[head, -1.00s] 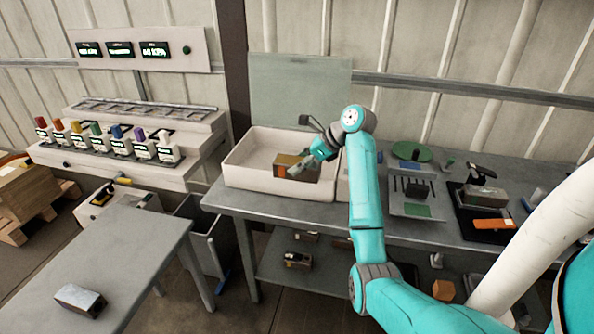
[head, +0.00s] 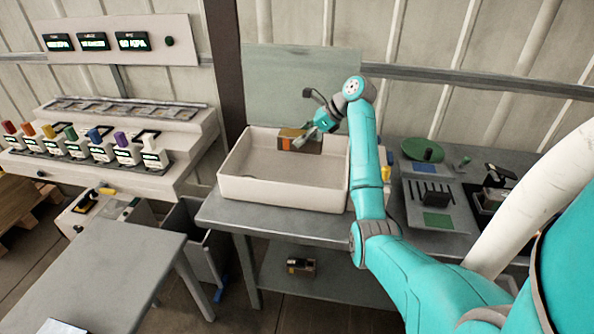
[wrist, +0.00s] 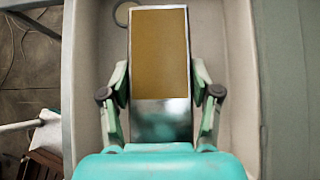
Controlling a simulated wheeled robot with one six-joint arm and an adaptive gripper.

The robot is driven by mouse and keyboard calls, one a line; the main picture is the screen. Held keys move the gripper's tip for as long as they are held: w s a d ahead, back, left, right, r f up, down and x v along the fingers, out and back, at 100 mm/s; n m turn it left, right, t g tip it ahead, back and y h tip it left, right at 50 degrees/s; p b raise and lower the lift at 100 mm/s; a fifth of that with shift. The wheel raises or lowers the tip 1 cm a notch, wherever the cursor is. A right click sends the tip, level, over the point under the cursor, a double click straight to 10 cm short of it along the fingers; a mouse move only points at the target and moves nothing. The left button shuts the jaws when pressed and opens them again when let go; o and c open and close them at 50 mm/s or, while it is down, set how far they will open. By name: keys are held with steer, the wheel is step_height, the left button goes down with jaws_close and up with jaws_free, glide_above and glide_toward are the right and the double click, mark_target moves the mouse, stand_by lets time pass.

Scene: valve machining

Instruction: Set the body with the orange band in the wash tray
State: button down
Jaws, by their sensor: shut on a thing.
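In the wrist view the body (wrist: 159,60) shows a broad orange-brown face and a shiny metal end, with a finger on each side. My gripper (head: 318,131) is shut on it. In the wrist view my gripper (wrist: 160,100) points into the pale tray, whose wall (wrist: 238,80) runs along the right. Whether the body touches the tray floor cannot be told.
A pale green panel (head: 289,85) stands behind the tray. The tray sits on a grey bench (head: 262,222). To the right are a green disc (head: 418,149) and a fixture plate with dark pins (head: 432,192). Another block (head: 301,266) lies on the lower shelf.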

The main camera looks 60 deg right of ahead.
steer(key=shift+w+d+f, duration=0.1)
steer(key=shift+w+f, duration=0.05)
steer(key=shift+f, duration=0.65)
glide_above(301, 175)
steer(key=shift+f, duration=4.85)
steer(key=shift+c, duration=1.2)
jaws_free()
steer(key=shift+f, duration=0.15)
steer(key=v, duration=1.2)
